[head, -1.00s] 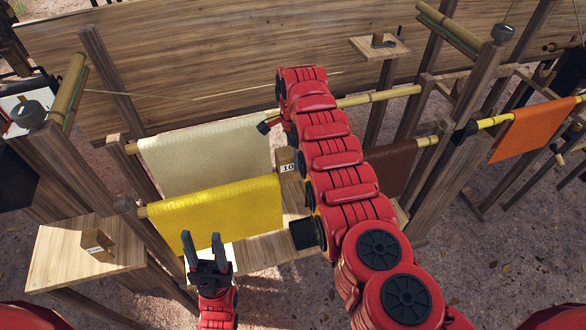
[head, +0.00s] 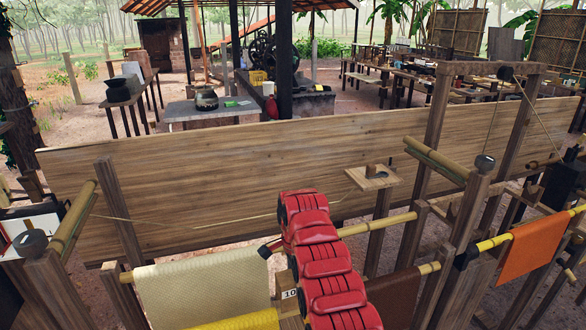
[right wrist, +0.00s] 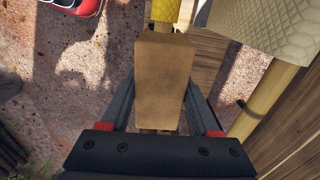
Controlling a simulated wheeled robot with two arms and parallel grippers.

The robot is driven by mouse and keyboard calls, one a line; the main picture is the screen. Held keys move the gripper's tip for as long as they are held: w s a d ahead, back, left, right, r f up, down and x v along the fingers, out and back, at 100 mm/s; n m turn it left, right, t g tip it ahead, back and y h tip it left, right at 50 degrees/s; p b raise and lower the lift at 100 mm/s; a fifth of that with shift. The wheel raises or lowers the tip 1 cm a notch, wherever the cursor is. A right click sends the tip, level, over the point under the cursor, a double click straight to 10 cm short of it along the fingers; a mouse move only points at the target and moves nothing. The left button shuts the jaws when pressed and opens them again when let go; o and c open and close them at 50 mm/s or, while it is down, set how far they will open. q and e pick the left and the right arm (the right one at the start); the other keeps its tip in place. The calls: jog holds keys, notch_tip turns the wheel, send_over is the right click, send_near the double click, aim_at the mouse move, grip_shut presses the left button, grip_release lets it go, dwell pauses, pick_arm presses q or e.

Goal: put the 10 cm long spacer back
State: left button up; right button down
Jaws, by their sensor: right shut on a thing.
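The spacer, a tan block marked "10" (head: 289,294), shows beside my red right arm in the head view, near the ends of the cream and yellow cloths. In the right wrist view the block (right wrist: 163,75) fills the space between the fingers of my right gripper (right wrist: 160,88), which is shut on it. The arm hides most of that gripper in the head view. A yellow-covered pole (right wrist: 165,10) shows just beyond the block's far end; I cannot tell whether they touch. My left gripper is out of the head view.
The cream cloth (head: 205,288) and yellow cloth (head: 238,321) hang on poles to the left. A brown cloth (head: 394,295) and an orange cloth (head: 537,247) hang to the right. A small wooden stand (head: 372,179) is behind. A long plank wall (head: 200,180) crosses the back.

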jog(key=d+r+n+b, duration=0.1)
jog(key=d+n+b, duration=0.1)
jog(key=d+n, duration=0.5)
jog(key=s+d+r+n+b, duration=0.1)
jog(key=d+r+n+b, duration=0.1)
jog(key=d+n, duration=0.4)
jog(key=d, duration=0.3)
jog(key=shift+s+d+r+n+b, duration=0.15)
jog(key=shift+r+n+b, duration=0.15)
jog(key=shift+n+b, duration=0.1)
jog(key=shift+f, duration=0.1)
jog(key=shift+d, duration=0.1)
